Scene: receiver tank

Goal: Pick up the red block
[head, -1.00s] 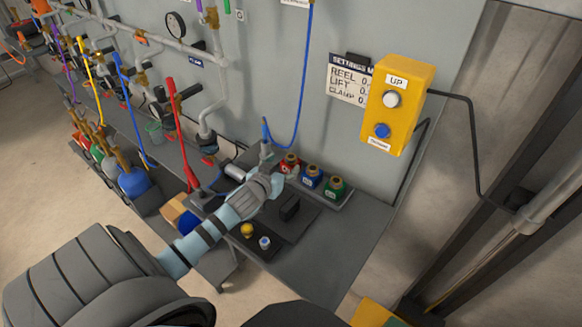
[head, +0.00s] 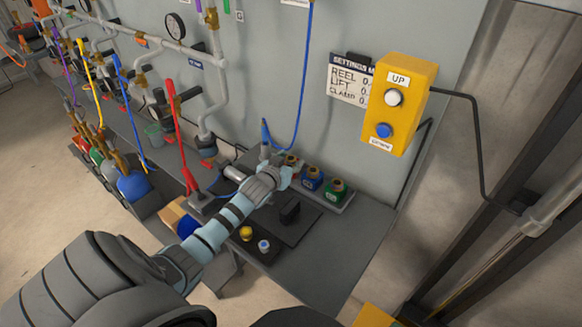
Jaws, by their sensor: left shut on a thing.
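The red block (head: 291,160) is the left one in a row on a low rack, beside a blue block (head: 312,178) and a green block (head: 335,189). Its brass-coloured top shows, and most of its red body is hidden by my left gripper. My left gripper (head: 285,176) reaches in from the lower left and is shut on the red block. I cannot tell whether the block is clear of the rack. My right gripper is not in view.
A yellow control box (head: 399,104) with two buttons is on the wall to the right. A blue hose (head: 302,90) hangs behind the gripper. A red lever (head: 176,125) stands to the left. The bench's front right (head: 325,255) is clear.

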